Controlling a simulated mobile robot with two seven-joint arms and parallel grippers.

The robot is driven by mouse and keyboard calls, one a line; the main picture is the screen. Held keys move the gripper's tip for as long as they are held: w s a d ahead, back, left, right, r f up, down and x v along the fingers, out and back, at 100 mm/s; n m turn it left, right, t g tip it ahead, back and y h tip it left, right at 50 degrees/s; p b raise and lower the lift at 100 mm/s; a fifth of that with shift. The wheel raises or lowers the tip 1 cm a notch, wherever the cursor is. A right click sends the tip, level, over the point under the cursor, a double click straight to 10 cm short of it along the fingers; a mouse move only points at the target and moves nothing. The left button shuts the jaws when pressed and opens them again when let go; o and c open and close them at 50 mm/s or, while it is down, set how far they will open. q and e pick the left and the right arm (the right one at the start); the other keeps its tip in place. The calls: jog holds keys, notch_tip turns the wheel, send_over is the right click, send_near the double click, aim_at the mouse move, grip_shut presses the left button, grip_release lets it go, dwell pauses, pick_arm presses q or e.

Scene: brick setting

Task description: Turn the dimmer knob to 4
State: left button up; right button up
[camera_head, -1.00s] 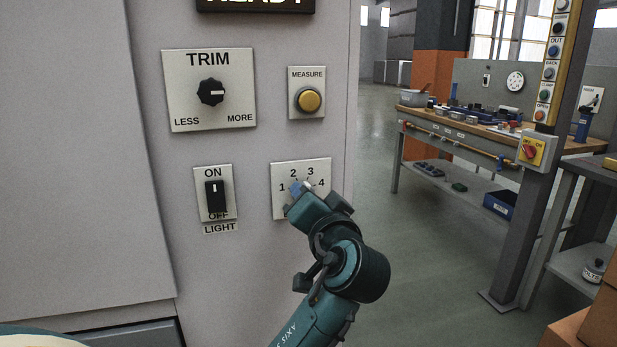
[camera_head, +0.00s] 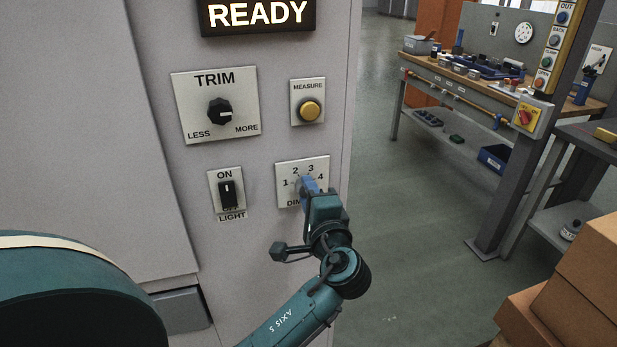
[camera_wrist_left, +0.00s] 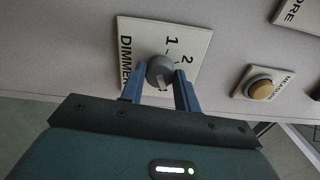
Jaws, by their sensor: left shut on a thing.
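The dimmer plate (camera_head: 284,171) is a pale panel on the grey cabinet, with the numbers 1 to 4 and partly covered lettering. My left gripper (camera_head: 306,186) is at the plate and covers most of the knob in the head view. In the left wrist view the round grey dimmer knob (camera_wrist_left: 160,71) sits between the blue fingers of my left gripper (camera_wrist_left: 160,80), which is shut on it. The numbers 1 and 2 show beside it there; 3 and 4 are hidden by the gripper. I cannot tell which number the knob points to. My right gripper is not in view.
A TRIM knob (camera_head: 220,111), a yellow MEASURE button (camera_head: 309,111) and a LIGHT switch (camera_head: 228,193) are close by on the cabinet. A lit READY sign (camera_head: 258,14) is above. Cardboard boxes (camera_head: 580,265) stand at the lower right; a workbench (camera_head: 470,88) stands behind.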

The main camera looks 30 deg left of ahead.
pick_arm(q)
jog(key=shift+m+p, duration=1.1)
jog(key=o, duration=1)
jog(key=shift+c, duration=0.2)
